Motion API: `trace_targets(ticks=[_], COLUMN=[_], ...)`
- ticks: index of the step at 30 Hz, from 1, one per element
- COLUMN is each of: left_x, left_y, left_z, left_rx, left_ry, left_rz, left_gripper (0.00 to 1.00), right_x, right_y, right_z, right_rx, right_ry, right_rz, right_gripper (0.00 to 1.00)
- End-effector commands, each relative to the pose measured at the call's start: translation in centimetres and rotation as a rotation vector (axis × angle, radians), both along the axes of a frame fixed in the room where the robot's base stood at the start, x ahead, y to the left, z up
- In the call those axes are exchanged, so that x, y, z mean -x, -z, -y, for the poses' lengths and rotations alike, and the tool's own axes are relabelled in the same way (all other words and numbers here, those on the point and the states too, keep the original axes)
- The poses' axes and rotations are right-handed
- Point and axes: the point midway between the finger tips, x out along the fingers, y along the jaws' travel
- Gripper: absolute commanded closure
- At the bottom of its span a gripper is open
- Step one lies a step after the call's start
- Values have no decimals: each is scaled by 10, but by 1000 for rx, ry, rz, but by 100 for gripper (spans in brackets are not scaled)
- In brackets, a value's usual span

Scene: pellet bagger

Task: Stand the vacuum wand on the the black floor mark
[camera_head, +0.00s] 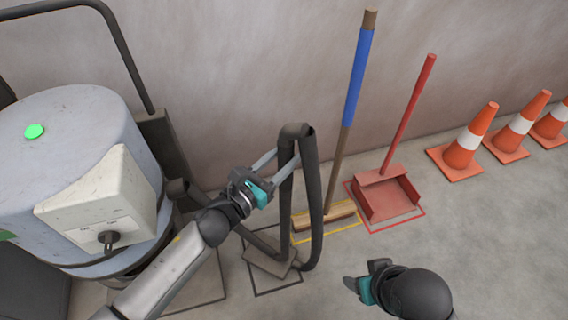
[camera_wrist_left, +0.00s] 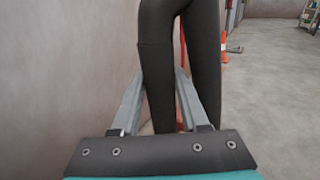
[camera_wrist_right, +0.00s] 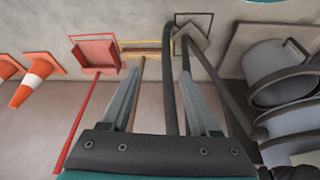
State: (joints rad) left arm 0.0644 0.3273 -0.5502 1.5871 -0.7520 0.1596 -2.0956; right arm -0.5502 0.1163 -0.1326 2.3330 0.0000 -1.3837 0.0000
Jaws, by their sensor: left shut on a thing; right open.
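The vacuum wand (camera_head: 286,195) is a dark grey tube with a hose looping from its top and a flat foot (camera_head: 268,258). It stands roughly upright. My left gripper (camera_head: 287,163) is shut on its upper tube, also seen in the left wrist view (camera_wrist_left: 156,85). The black floor mark (camera_head: 274,291) is a square outline under the foot. The foot covers its back part and looks turned against it; I cannot tell whether it touches the floor. My right gripper (camera_head: 356,285) is open and empty, right of the mark; its spread fingers show in the right wrist view (camera_wrist_right: 158,90).
A blue-handled broom (camera_head: 358,80) stands on a yellow mark, close right of the wand. A red dustpan (camera_head: 388,197) stands on a red mark. Several orange cones (camera_head: 464,150) line the wall. The vacuum drum (camera_head: 75,130) is at left. Floor at front right is clear.

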Motion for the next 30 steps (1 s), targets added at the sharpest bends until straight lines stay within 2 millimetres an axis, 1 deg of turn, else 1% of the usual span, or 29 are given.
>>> trace_targets(ticks=[3, 6, 15, 20, 21, 28, 30], left_x=[-1, -1, -1, -1, 0, 0, 0], left_y=[8, 10, 10, 13, 15, 15, 15], left_z=[0, 0, 0, 0, 0, 0, 0], left_rx=[2, 3, 3, 2, 1, 1, 1], left_ry=[1, 1, 1, 1, 0, 0, 0], left_rz=[6, 7, 7, 7, 1, 1, 1], left_gripper=[100, 100, 100, 100, 53, 27, 26], right_x=[1, 1, 2, -1, -2, -2, -2], right_y=[-10, -15, -17, -16, -17, -17, -17], right_z=[0, 0, 0, -3, -3, -3, -3], right_rx=[-2, -2, -3, -11, -12, -13, -13], right_ry=[0, 0, 1, -6, -6, -5, -5], right_rz=[17, 24, 24, 47, 49, 49, 49], right_gripper=[38, 38, 38, 38, 38, 38, 38])
